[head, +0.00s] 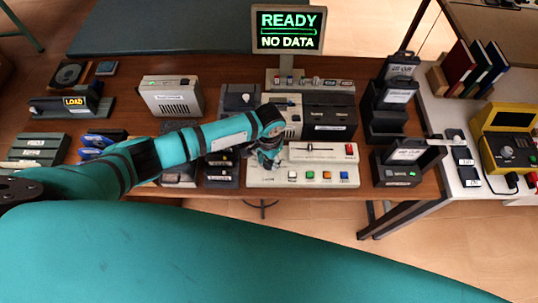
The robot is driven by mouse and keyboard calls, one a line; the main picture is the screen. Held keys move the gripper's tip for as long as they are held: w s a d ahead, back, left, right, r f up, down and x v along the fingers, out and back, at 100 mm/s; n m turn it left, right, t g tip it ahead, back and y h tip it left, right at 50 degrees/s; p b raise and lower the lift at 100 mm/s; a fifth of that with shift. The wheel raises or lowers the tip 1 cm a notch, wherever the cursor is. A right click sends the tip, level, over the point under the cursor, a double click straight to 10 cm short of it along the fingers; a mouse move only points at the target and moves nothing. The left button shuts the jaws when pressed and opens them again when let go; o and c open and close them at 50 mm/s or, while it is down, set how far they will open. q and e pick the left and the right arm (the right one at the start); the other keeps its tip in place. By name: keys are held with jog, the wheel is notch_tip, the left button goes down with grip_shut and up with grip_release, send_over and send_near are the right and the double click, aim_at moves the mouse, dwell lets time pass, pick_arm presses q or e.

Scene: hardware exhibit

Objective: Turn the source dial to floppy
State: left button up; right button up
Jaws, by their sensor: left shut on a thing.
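My left arm reaches in from the left, and its gripper (268,160) points down at the left end of the pale control console (318,162). The gripper is shut on the source dial there. The dial itself is hidden by the fingers and wrist, so its setting cannot be read. The console also carries a slider, a red button (349,149) and a row of coloured buttons along its front. My right gripper is not in view.
Drive units (329,117) stand close behind the console. Dark stacked units (392,105) and a box with a green light (403,172) stand to its right. A beige box (172,97) and a LOAD unit (73,103) are at left. A yellow case (505,140) is on the white table.

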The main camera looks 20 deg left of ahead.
aim_at(269, 161)
pick_arm(q)
jog(key=shift+n+p, duration=0.65)
jog(key=shift+n, duration=0.35)
jog(key=o, duration=1.1)
jog(key=shift+o, duration=0.2)
notch_tip(269, 161, up, 12)
